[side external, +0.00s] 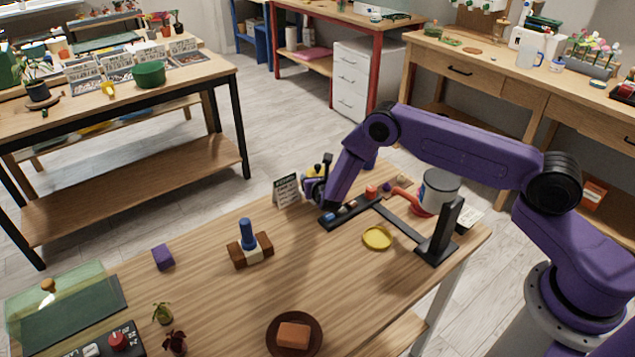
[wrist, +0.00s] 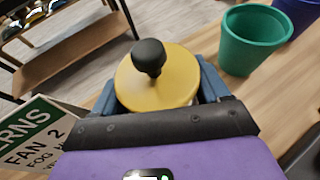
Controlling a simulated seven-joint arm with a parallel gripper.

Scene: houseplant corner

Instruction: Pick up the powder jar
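The powder jar seems to be the round thing with a yellow lid (wrist: 157,85) and a black knob (wrist: 149,57) in the wrist view. It stands upright as far as I can see; its body is mostly hidden under the lid and behind my gripper. My gripper (wrist: 158,88) has one blue-grey finger on each side of the lid, close to its edge. I cannot tell whether the fingers press on the jar. In the side view my gripper (side external: 317,183) is low at the table's far edge, with a bit of the yellow jar (side external: 309,173) showing behind it.
A sign card (side external: 287,190) stands left of my gripper. A green pot (wrist: 250,42) is close on the right in the wrist view. A black rack (side external: 402,227) with small items, a yellow dish (side external: 377,238) and a blue peg on blocks (side external: 247,235) are nearer.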

